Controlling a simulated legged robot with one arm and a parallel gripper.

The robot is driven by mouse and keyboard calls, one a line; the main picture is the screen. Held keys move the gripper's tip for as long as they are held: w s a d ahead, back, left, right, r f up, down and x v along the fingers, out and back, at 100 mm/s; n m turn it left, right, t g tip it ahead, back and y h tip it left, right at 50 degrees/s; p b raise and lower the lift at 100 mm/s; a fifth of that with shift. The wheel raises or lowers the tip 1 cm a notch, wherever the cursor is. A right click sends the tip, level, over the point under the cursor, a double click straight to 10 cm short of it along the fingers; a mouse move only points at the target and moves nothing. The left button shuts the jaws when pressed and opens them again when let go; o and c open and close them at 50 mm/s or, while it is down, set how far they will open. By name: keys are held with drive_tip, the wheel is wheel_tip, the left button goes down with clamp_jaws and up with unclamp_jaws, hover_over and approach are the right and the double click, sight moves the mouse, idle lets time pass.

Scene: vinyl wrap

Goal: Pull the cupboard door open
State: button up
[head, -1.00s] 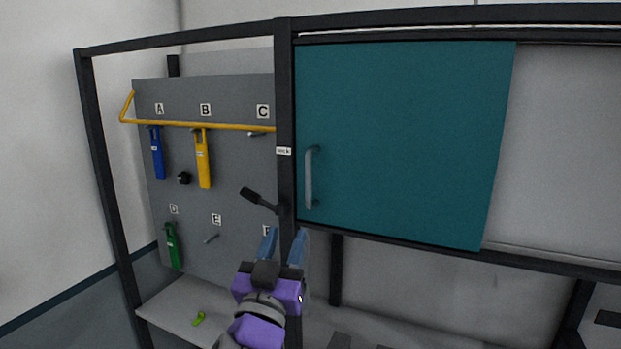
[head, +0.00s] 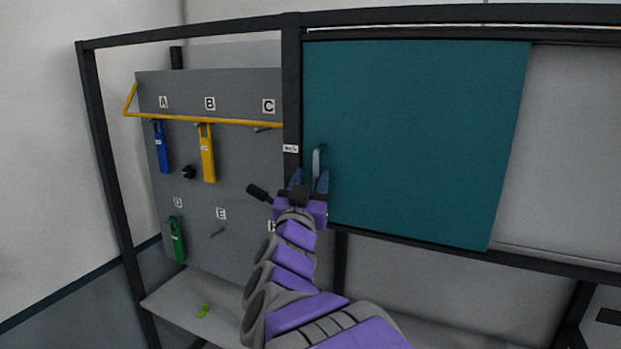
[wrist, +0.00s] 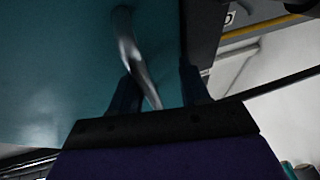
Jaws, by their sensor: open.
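The teal cupboard door (head: 420,140) covers the middle of the black frame. Its grey vertical bar handle (head: 317,158) is near its left edge, and the lower part is hidden by my gripper in the head view. My gripper (head: 309,180) is open, with its two blue fingers pointing up at the handle. In the wrist view the handle (wrist: 135,55) runs down between the fingers of my gripper (wrist: 160,85), apart from the right finger and close to the left one. I cannot tell whether it touches the left finger.
A black lever (head: 258,193) sticks out left of my gripper by the black post (head: 292,100). The grey pegboard (head: 235,165) holds blue, yellow and green tools under a yellow rail (head: 225,122). A small green item (head: 203,311) lies on the lower shelf (head: 175,300).

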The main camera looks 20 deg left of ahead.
drive_tip(key=shift+r, duration=0.2)
drive_tip(key=shift+d+r, duration=0.2)
drive_tip(key=shift+d, duration=0.8)
drive_tip(key=shift+c, duration=0.8)
drive_tip(key=shift+a+f, duration=0.15)
drive_tip(key=shift+a, duration=0.3)
drive_tip(key=c, duration=0.4)
drive_tip(key=shift+s, duration=0.1)
clamp_jaws()
